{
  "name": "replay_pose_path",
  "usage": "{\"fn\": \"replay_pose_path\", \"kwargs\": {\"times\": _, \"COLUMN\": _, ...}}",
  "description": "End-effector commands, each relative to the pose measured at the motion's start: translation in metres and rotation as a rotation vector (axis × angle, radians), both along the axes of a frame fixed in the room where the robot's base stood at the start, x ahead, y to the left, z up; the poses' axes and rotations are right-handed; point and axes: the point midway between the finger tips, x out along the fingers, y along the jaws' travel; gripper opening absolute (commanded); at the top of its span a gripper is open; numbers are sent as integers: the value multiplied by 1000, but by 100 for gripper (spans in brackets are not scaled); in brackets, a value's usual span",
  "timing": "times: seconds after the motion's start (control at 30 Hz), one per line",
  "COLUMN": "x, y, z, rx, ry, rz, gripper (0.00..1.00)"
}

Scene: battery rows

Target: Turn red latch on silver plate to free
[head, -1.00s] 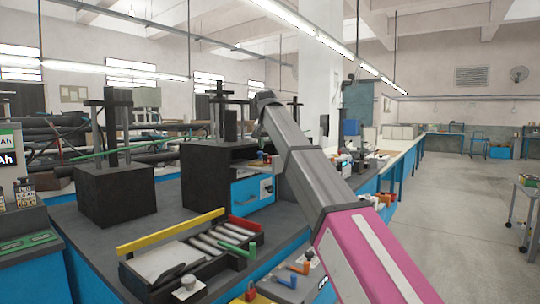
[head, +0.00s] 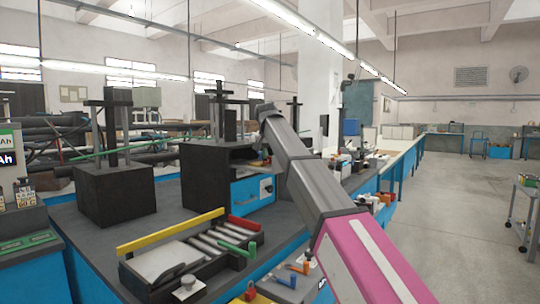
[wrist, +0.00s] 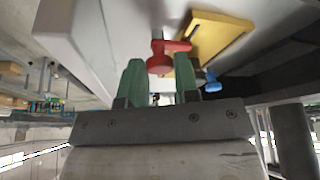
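In the wrist view, a red latch (wrist: 160,57) with a rounded end and a short arm sits in front of the tips of my gripper (wrist: 160,78). The gripper's two green fingers are apart, with the red latch roughly between their tips; I cannot tell whether they touch it. A pale grey surface (wrist: 115,30) lies behind the latch, possibly the silver plate. In the head view, my arm reaches toward the back bench, and its gripper is hidden there. I cannot make out the red latch in that view.
A yellow piece (wrist: 220,35) and a blue knob (wrist: 211,83) are close to the right finger. In the head view, a dark press with a blue front (head: 250,190) stands left of my arm, and a tray with a yellow bar (head: 170,232) lies nearer.

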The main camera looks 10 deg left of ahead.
Motion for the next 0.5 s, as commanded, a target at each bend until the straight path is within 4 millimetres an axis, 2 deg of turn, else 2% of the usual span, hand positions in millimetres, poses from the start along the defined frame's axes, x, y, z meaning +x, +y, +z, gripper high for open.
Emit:
{"fn": "replay_pose_path", "kwargs": {"times": 0.27, "x": 0, "y": -1, "z": 0, "rx": -1, "ry": 0, "rz": 49, "gripper": 6}}
{"fn": "replay_pose_path", "kwargs": {"times": 0.5, "x": 0, "y": -2, "z": 0, "rx": 1, "ry": 0, "rz": 199, "gripper": 6}}
